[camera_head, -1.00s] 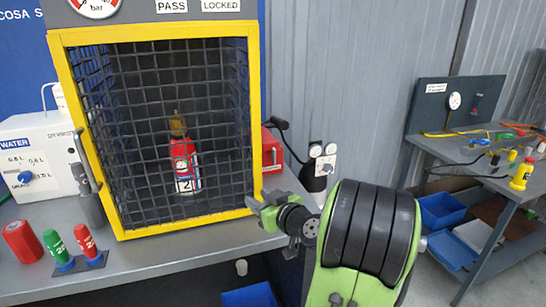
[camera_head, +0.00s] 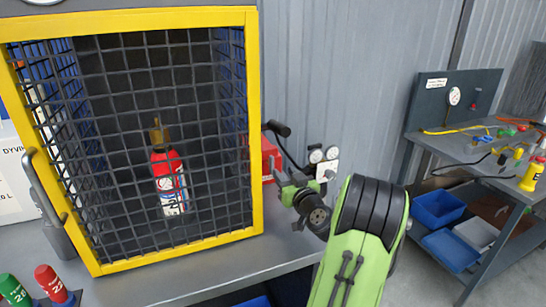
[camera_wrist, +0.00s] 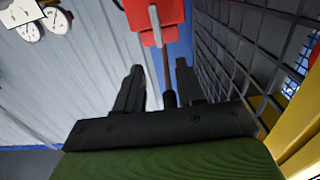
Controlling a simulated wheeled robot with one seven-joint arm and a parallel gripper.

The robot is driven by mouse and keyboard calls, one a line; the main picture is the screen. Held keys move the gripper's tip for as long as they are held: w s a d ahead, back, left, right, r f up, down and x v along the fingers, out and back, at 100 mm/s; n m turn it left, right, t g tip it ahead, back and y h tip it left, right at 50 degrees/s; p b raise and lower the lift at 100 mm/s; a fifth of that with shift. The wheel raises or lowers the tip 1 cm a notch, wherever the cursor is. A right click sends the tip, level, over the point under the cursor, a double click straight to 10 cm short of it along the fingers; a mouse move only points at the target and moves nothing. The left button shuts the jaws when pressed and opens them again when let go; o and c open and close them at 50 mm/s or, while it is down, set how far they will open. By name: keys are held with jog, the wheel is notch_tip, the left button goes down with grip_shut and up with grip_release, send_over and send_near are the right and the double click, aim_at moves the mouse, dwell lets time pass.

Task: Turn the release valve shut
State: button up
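My gripper (camera_head: 281,176) is to the right of the yellow-framed cage, over the bench's right end. In the wrist view its two dark fingers (camera_wrist: 160,70) stand apart with nothing clasped between them. A red box (camera_head: 271,158) sits beyond the gripper, partly hidden by the cage. A red part (camera_wrist: 172,14) with a pale grey lever (camera_wrist: 154,22) shows past the fingertips in the wrist view, apart from them. A dark rod runs down from it, seen between the fingers. I cannot tell for sure which part is the release valve.
The mesh cage (camera_head: 254,95) holds a red extinguisher (camera_head: 167,178) and stands close to the left of my gripper. Gauges on a white panel (camera_head: 326,169) stand behind my gripper, also seen in the wrist view (camera_wrist: 30,30). A second bench (camera_head: 455,150) is at right.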

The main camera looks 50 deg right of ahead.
aim_at(273, 159)
jog(key=p+x, duration=0.1)
jog(key=x, duration=0.8)
jog(key=shift+w+d, duration=0.1)
jog(key=shift+c, duration=0.4)
grip_shut()
